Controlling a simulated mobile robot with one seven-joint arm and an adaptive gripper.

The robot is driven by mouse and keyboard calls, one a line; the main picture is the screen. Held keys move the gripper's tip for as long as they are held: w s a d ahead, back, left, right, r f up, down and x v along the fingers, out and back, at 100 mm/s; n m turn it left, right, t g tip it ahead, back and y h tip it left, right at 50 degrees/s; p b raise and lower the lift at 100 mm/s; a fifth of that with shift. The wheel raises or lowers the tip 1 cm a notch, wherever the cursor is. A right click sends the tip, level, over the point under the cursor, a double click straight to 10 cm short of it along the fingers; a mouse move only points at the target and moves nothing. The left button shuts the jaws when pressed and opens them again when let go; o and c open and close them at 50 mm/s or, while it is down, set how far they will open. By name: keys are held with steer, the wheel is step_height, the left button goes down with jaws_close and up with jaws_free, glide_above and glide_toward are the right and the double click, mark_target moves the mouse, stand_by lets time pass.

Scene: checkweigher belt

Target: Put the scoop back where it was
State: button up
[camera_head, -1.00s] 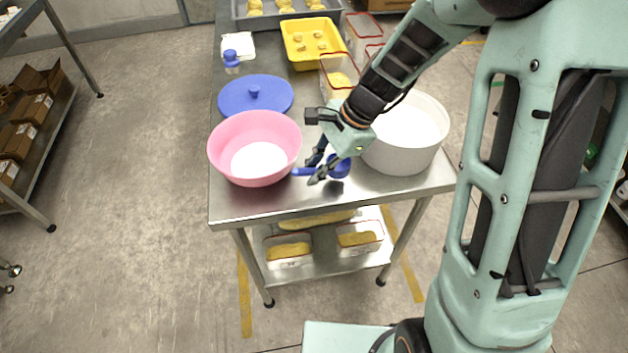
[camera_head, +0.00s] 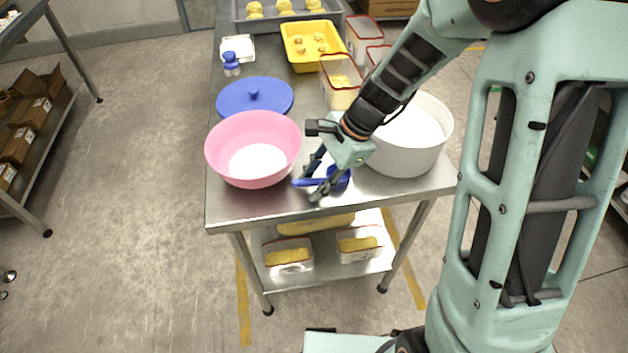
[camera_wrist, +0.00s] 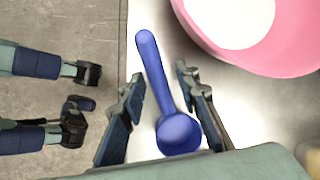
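The blue scoop (camera_head: 313,182) is on or just above the steel table (camera_head: 255,208), near its front edge, between the pink bowl (camera_head: 225,165) and the white pot (camera_head: 400,160). In the wrist view the scoop (camera_wrist: 180,133) has its round cup close to my gripper and its handle pointing away. My gripper (camera_head: 312,186) is low over the table around the scoop. In the wrist view my gripper (camera_wrist: 162,88) is open, one finger on each side of the scoop, with gaps visible on both sides. Whether the scoop lies fully flat is hard to tell.
A blue lid (camera_head: 255,98) lies behind the pink bowl. A blue-capped bottle (camera_head: 231,66), a yellow tray (camera_head: 313,45) and clear tubs (camera_head: 341,85) stand farther back. The pink bowl and white pot stand close on either side. A little bare steel shows along the front.

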steer(key=p+v, duration=0.1)
steer(key=v, duration=1.1)
steer(key=shift+r+p, duration=0.2)
steer(key=shift+p, duration=0.1)
